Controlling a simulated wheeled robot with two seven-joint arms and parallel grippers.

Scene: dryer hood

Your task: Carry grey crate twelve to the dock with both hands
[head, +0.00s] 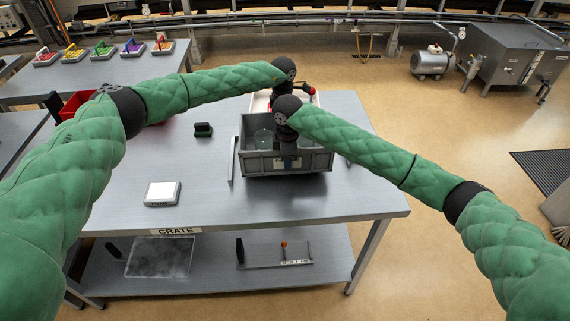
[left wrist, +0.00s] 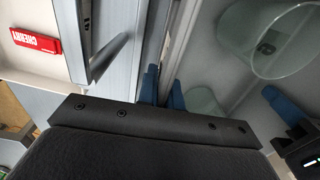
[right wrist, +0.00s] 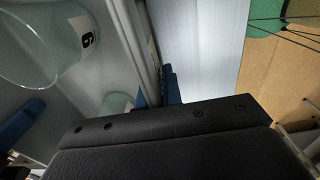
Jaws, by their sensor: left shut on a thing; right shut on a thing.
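The grey crate (head: 262,163) is at the right part of the grey table, and I cannot tell whether it rests on the top or is slightly above it. It looks level and holds clear glass jars (head: 263,138), one numbered in the right wrist view (right wrist: 55,42). My right gripper (right wrist: 168,86) is shut on the crate's near wall, with blue fingertips on either side of it. My left gripper (left wrist: 160,86) is shut on the far wall; in the head view the arms mostly hide it. I cannot make out the crate's number or a marked dock.
Thin metal strips (head: 232,158) stand beside the crate. A white scale-like box (head: 162,194) and a small dark block (head: 203,130) lie left. The table's front middle is clear.

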